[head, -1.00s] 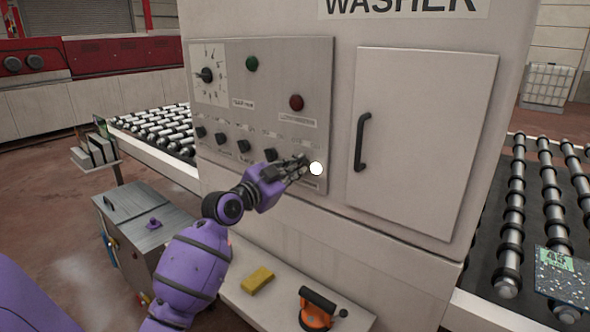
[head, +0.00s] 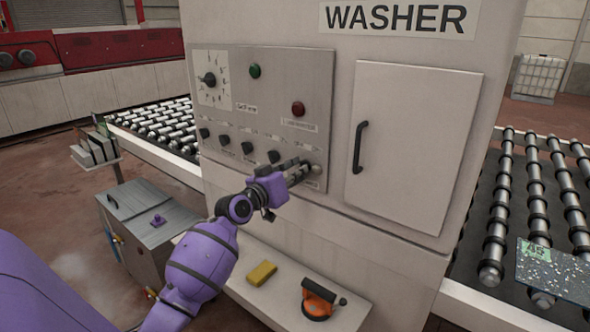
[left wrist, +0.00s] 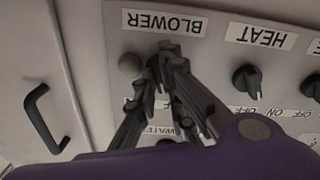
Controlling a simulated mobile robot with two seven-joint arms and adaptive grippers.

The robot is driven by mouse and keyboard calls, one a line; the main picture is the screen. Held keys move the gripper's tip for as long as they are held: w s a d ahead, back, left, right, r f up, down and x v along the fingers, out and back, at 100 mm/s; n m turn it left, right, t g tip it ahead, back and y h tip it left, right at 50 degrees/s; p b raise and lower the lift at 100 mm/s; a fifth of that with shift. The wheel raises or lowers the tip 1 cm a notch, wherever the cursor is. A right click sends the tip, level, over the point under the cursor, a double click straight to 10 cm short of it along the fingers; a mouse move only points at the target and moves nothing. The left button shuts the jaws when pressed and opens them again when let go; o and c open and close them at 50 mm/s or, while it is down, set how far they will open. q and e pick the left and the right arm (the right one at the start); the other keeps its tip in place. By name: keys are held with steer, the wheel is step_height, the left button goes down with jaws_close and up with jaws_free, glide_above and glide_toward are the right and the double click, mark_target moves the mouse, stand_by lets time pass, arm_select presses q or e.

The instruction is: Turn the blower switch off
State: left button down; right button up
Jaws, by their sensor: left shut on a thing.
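My left gripper (head: 302,172) is at the lower right of the washer's control panel (head: 322,72). In the left wrist view its fingertips (left wrist: 170,55) are drawn together just by the BLOWER label (left wrist: 165,23), shut on the blower switch. The fingers hide the switch, so its angle cannot be read. A round lamp (left wrist: 130,65) beside the fingertips is grey and unlit; it also shows in the head view (head: 316,170). The black HEAT knob (left wrist: 246,80) is a short way off, clear of the fingers. My right gripper is not in view.
A cabinet door with a black handle (head: 358,147) is right of the panel. A ledge below holds a yellow sponge (head: 262,273) and an orange suction lifter (head: 318,300). Roller conveyors (head: 497,215) flank the washer. A grey cabinet (head: 150,225) stands at left.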

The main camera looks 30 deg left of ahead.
arm_select(q)
steer(key=shift+r+n+p, duration=0.1)
steer(key=shift+n+p, duration=0.45)
steer(key=shift+n, duration=1.05)
steer(key=c, duration=2.1)
jaws_free()
steer(key=shift+s, duration=0.1)
steer(key=s, duration=0.8)
steer(key=s+a, duration=0.1)
steer(key=s, duration=0.2)
steer(key=shift+s, duration=0.4)
